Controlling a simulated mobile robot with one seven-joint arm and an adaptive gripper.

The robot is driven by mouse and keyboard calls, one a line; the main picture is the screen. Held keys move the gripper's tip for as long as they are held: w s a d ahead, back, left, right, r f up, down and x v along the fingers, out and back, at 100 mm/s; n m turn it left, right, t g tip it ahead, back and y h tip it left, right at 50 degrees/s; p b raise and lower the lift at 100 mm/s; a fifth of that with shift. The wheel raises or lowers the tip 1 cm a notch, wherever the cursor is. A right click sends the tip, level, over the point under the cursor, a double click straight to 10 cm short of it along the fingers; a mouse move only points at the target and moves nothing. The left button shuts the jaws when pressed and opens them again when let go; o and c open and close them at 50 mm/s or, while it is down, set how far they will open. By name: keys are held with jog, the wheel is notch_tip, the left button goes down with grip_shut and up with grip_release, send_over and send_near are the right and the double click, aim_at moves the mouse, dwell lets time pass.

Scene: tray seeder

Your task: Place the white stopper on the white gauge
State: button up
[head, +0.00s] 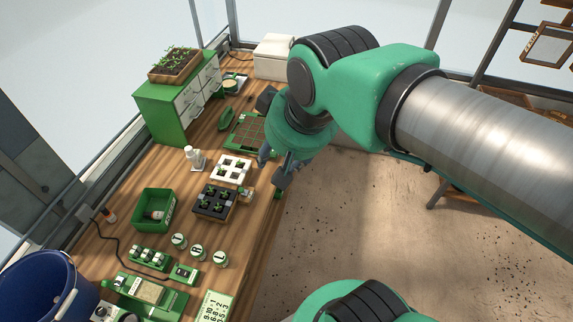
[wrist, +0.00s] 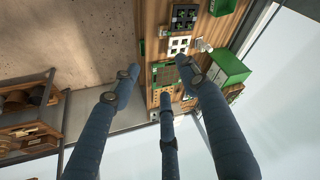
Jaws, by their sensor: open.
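A white square plate with several openings (head: 223,174), which looks like the white gauge, lies on the wooden bench with green seedlings showing in it. It also shows in the wrist view (wrist: 179,40). A small white upright piece (head: 195,158) stands just left of it, apart from it. It shows in the wrist view (wrist: 203,45) too. I cannot tell whether this is the white stopper. My gripper (head: 272,168) hangs near the bench's right edge, right of the white plate. In the wrist view its fingers (wrist: 160,78) are spread, open and empty.
A black plate with seedlings (head: 203,209) lies in front of the white one. A green box (head: 137,211), round labelled pieces (head: 197,251) and a green drawer cabinet (head: 161,112) crowd the bench. A green tray (head: 235,138) lies behind. Open floor is to the right.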

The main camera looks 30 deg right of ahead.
jog(key=s, duration=0.1)
jog(key=s+f, duration=0.1)
jog(key=s, duration=0.1)
jog(key=shift+d+f, duration=0.15)
jog(key=shift+f, duration=0.2)
jog(key=shift+f, duration=0.1)
notch_tip(320, 180, down, 12)
jog(key=b, duration=1.2)
dwell(0.7)
